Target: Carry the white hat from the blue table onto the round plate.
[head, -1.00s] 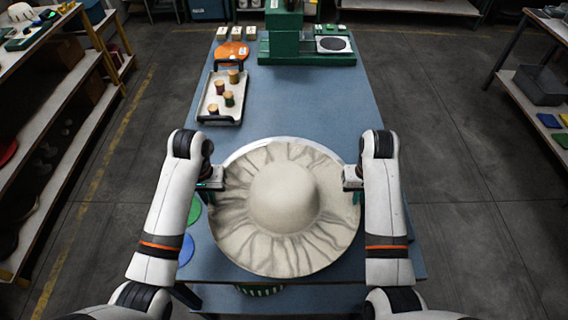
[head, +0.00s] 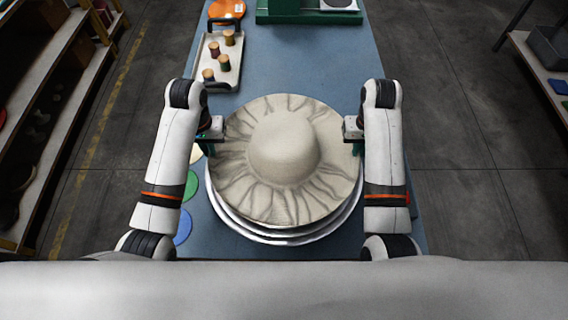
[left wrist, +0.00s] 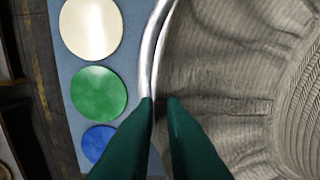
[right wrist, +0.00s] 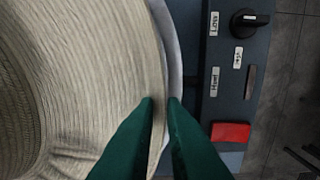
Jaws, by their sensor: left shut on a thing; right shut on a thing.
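The cream-white hat (head: 283,152), with a wrinkled wide brim and domed crown, is crown up over the round plate (head: 285,239). The plate's pale rim shows below the brim at the near side and partly at both sides; its middle is hidden. I cannot tell whether the brim touches it. My left gripper (head: 212,145) is shut on the hat's left brim edge, and its green fingers (left wrist: 160,101) show in the left wrist view. My right gripper (head: 357,145) is shut on the right brim edge, with its fingers (right wrist: 160,101) in the right wrist view.
A tray (head: 232,72) with several spools stands at the back left, and a green machine base (head: 310,16) at the far end. Coloured discs (left wrist: 98,93) lie left of the plate. A knob panel (right wrist: 240,70) lies at right.

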